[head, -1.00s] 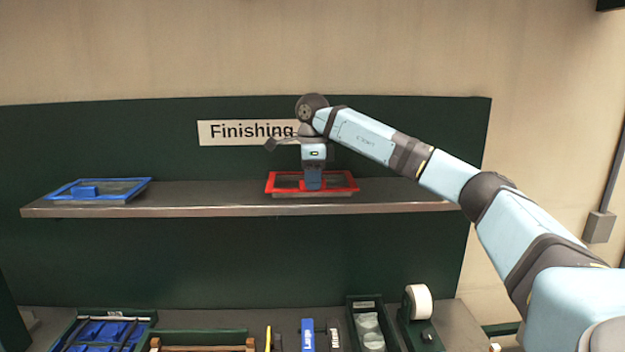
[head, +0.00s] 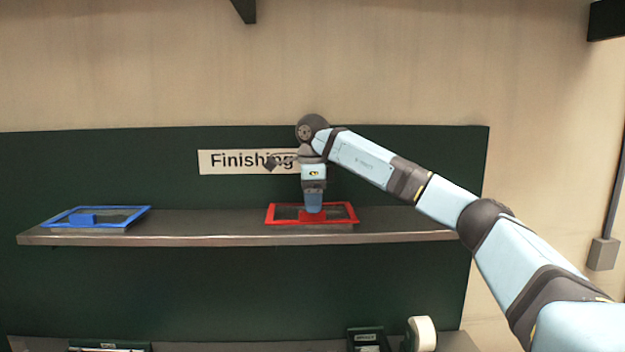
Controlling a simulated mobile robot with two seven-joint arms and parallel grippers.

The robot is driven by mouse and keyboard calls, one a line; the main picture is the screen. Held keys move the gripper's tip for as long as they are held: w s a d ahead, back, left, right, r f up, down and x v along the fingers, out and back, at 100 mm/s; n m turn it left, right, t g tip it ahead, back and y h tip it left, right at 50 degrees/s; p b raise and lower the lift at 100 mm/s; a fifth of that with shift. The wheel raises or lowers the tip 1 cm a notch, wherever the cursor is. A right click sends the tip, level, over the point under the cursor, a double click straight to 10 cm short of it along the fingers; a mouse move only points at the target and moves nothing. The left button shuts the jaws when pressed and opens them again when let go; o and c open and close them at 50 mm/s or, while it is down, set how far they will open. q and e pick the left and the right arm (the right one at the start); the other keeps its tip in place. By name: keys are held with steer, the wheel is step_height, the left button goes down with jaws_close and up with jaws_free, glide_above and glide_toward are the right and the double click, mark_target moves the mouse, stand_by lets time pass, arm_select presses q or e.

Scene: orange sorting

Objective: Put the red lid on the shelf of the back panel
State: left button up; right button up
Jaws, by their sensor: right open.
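The red lid (head: 342,214) lies flat on the shelf (head: 200,229) of the dark green back panel (head: 400,275), right of the shelf's middle. It has a red frame, a dark centre and a red handle part. My right gripper (head: 313,208) points straight down just over the middle of the lid. It is open, and its fingers hide part of the lid's handle. I cannot tell whether the fingers still touch the handle. My left gripper is out of view.
A blue lid (head: 125,214) lies at the shelf's left end. Bare shelf lies between the two lids. A "Finishing" sign (head: 225,161) hangs above the shelf, partly behind my right arm. A tape roll (head: 424,334) and a dark green bin (head: 367,340) stand below.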

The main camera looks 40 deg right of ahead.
arm_select(q)
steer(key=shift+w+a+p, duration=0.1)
steer(key=shift+p, duration=0.4)
arm_select(e)
step_height(320, 180, up, 10)
steer(key=shift+f, duration=0.25)
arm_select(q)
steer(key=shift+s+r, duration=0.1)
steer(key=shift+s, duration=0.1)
